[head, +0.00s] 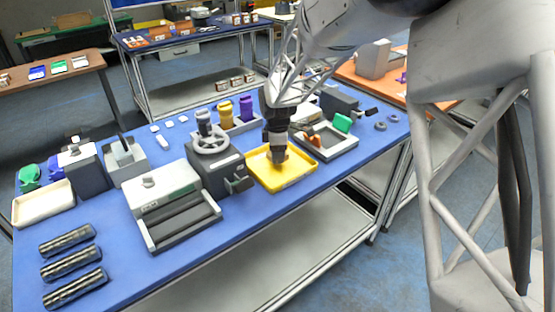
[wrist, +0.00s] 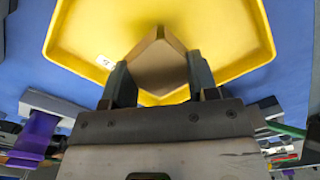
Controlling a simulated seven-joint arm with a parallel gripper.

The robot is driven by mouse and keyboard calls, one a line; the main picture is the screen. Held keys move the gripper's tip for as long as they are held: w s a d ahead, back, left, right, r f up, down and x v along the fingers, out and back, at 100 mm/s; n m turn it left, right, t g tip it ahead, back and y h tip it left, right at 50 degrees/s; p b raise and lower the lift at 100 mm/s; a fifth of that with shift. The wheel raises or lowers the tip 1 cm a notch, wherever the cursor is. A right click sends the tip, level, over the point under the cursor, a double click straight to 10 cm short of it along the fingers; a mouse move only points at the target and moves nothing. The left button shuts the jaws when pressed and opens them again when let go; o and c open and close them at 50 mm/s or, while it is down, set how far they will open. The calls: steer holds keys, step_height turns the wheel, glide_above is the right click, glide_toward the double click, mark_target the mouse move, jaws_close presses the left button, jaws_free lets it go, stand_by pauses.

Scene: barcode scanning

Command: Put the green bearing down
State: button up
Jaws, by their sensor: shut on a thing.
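My gripper (head: 277,150) points down over the yellow tray (head: 296,181) on the blue table. In the wrist view my gripper (wrist: 160,78) is shut on a tan-brown angular block (wrist: 160,62), which sits between the two dark fingers, over the yellow tray (wrist: 225,30). Whether the block touches the tray floor I cannot tell. No green shows on the held block. A green piece (head: 342,122) sits at the grey-framed tray right of the yellow one. Another green part (head: 29,174) stands at the far left. I cannot tell whether either is a bearing.
A grey machine with a handwheel (head: 211,143) stands just left of the yellow tray. The grey-framed tray (head: 340,146) is close on the right. Yellow and purple parts (head: 246,107) stand behind. Several dark ribbed rods (head: 70,263) lie at the front left. Small dark rings (head: 380,126) lie at the right.

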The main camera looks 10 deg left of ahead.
steer(key=shift+f, duration=1.5)
steer(key=shift+f, duration=0.1)
steer(key=o, duration=1)
steer(key=shift+r, duration=6.1)
